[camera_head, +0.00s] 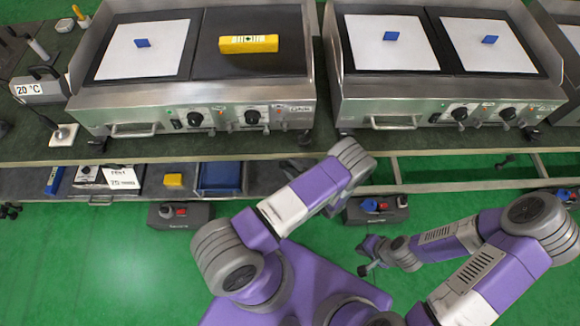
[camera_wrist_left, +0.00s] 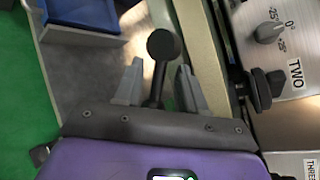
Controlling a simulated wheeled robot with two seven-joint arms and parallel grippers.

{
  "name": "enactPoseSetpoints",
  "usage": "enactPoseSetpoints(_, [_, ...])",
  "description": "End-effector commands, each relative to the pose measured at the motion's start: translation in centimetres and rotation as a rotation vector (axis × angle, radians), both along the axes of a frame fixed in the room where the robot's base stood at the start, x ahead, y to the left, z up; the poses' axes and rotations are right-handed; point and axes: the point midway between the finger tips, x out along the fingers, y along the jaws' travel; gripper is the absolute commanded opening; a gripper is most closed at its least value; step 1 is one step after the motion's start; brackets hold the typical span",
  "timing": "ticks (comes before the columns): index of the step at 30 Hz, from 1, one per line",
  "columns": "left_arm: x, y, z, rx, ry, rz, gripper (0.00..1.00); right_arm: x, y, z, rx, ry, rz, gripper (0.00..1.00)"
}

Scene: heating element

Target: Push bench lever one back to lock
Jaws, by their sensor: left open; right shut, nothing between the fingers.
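A bench lever with a black ball knob (camera_wrist_left: 163,45) and a dark stem shows in the left wrist view. My left gripper (camera_wrist_left: 160,72) is open, with one grey finger on each side of the stem. The knob stands beyond the fingertips. I cannot tell whether either finger touches the lever. In the head view my left arm reaches the bench edge, and its gripper and the lever are mostly hidden there. My right gripper (camera_head: 366,268) is shut and empty, low over the green floor, away from the bench.
Two griddles (camera_head: 205,97) (camera_head: 445,92) stand on the bench, whose front rail (camera_head: 180,158) runs across. A black griddle foot (camera_wrist_left: 262,90) is close to the right finger in the wrist view. A lower shelf holds a blue bin (camera_head: 218,178) and a yellow block (camera_head: 174,180).

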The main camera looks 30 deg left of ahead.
Motion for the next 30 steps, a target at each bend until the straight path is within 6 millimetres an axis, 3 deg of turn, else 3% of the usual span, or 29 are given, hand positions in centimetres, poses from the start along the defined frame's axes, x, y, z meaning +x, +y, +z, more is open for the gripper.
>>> enactPoseSetpoints(6, [0.6,1.6,-0.5,-0.002,0.000,0.002,0.40,0.0,0.0,-0.4,0.000,0.000,0.000,0.00])
enactPoseSetpoints(14, [0.6,1.7,-0.5,-0.002,0.001,0.002,0.40,0.0,0.0,-0.4,0.000,0.000,0.000,0.00])
enactPoseSetpoints(22, [0.6,1.6,-0.5,-0.002,0.001,0.002,0.00,0.0,0.0,-0.4,0.000,0.000,0.000,0.00])
enactPoseSetpoints(30, [0.6,1.6,-0.5,-0.001,0.001,0.002,0.00,0.0,0.0,-0.4,0.000,0.000,0.000,0.00])
